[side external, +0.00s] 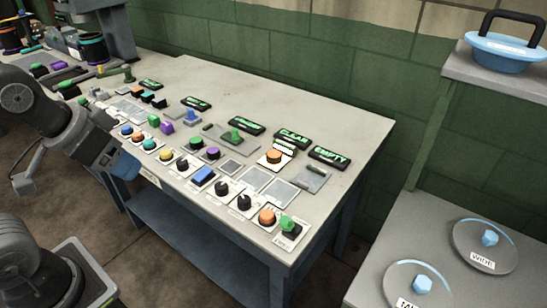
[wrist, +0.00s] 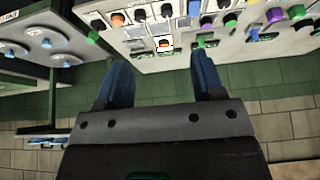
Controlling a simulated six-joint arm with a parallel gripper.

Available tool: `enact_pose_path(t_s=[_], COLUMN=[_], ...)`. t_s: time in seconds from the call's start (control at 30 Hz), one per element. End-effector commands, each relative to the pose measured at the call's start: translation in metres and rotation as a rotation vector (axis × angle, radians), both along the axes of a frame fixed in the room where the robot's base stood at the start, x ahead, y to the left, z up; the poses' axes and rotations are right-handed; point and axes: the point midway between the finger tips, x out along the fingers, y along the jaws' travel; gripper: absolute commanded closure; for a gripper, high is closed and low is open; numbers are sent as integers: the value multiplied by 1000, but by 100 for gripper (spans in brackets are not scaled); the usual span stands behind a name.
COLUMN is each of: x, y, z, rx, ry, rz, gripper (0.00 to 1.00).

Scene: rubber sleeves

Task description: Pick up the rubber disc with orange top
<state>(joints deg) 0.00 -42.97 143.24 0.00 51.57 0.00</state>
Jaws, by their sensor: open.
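An orange-topped round piece (side external: 274,157) sits on a pale labelled base in the middle right of the table in the side view. It also shows in the wrist view (wrist: 164,44), beyond the gap between my fingers. Two other round orange-topped pieces are in the side view, one near the table's front right corner (side external: 267,216) and one in the front row at left (side external: 138,137). I cannot tell which is the named disc. My gripper (wrist: 158,63) is open and empty, its two blue fingers apart. In the side view it hangs off the table's left front edge, partly hidden.
The grey table (side external: 340,120) holds several coloured knobs, switches and grey plates. Black signs with green lettering (side external: 292,138) line the back. A green wall stands behind. A shelf at right carries round lids (side external: 485,248) and a blue handled piece (side external: 505,50). The table's back right is clear.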

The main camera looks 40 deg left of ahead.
Motion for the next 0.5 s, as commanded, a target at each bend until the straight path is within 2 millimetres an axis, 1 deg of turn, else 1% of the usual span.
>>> enact_pose_path(t_s=[0.1,0.17,0.4,0.5], x=[0,0,0,7], y=[0,0,0,0], z=[0,0,0,4], rx=[0,0,0,-3], ry=[0,0,0,6], rz=[0,0,0,13], gripper=[38,43,43,43])
